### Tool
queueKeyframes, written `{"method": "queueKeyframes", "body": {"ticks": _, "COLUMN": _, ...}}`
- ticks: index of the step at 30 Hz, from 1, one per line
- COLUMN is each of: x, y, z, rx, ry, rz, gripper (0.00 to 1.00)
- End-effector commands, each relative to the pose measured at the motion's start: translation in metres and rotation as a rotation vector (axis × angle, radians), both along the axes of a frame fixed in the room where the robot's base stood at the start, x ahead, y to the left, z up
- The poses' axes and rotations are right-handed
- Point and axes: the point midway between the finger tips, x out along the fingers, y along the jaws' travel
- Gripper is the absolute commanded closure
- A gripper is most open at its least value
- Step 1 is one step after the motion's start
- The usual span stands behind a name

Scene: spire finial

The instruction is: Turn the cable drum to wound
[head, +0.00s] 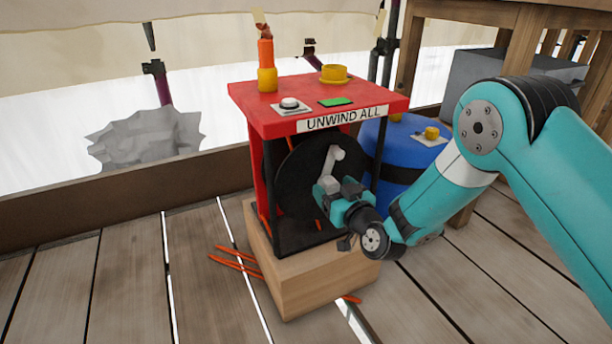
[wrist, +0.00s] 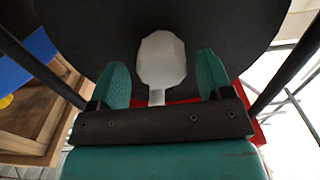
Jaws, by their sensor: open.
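The cable drum (head: 295,172) is a black disc upright in a red and black frame, under a red top labelled "UNWIND ALL". A pale grey crank handle (head: 334,155) stands out from its face. My gripper (head: 331,187) is in front of the drum, at the handle's lower end. In the wrist view my gripper (wrist: 162,80) is open, with one teal finger on each side of the pale knob (wrist: 162,60) and visible gaps on both sides. The drum face (wrist: 225,25) fills the background there. Whether the knob lies fully between the fingers in depth is hard to tell.
The frame stands on a wooden block (head: 310,285). The red top (head: 245,95) carries an orange bottle (head: 266,65), a yellow cup (head: 334,73), a white button (head: 290,104) and a green patch (head: 336,102). A blue barrel (head: 400,145) stands behind right. Thin black posts flank the drum.

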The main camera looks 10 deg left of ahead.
Motion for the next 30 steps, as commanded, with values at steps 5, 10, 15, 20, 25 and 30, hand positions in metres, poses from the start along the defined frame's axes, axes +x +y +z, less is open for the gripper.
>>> {"method": "queueKeyframes", "body": {"ticks": 5, "x": 0.0046, "y": -0.0033, "z": 0.0000, "rx": 0.000, "ry": 0.000, "rz": -0.010, "gripper": 0.27}}
{"method": "queueKeyframes", "body": {"ticks": 10, "x": 0.0036, "y": 0.0002, "z": -0.0005, "rx": 0.000, "ry": 0.000, "rz": -0.006, "gripper": 0.27}}
{"method": "queueKeyframes", "body": {"ticks": 15, "x": 0.0033, "y": 0.0010, "z": -0.0004, "rx": 0.000, "ry": 0.000, "rz": -0.004, "gripper": 0.55}}
{"method": "queueKeyframes", "body": {"ticks": 20, "x": 0.0034, "y": 0.0003, "z": -0.0003, "rx": 0.000, "ry": 0.000, "rz": -0.005, "gripper": 0.92}}
{"method": "queueKeyframes", "body": {"ticks": 25, "x": 0.0034, "y": -0.0001, "z": -0.0005, "rx": -0.005, "ry": -0.003, "rz": -0.005, "gripper": 0.95}}
{"method": "queueKeyframes", "body": {"ticks": 30, "x": 0.0026, "y": 0.0017, "z": -0.0012, "rx": -0.037, "ry": -0.025, "rz": -0.003, "gripper": 0.95}}
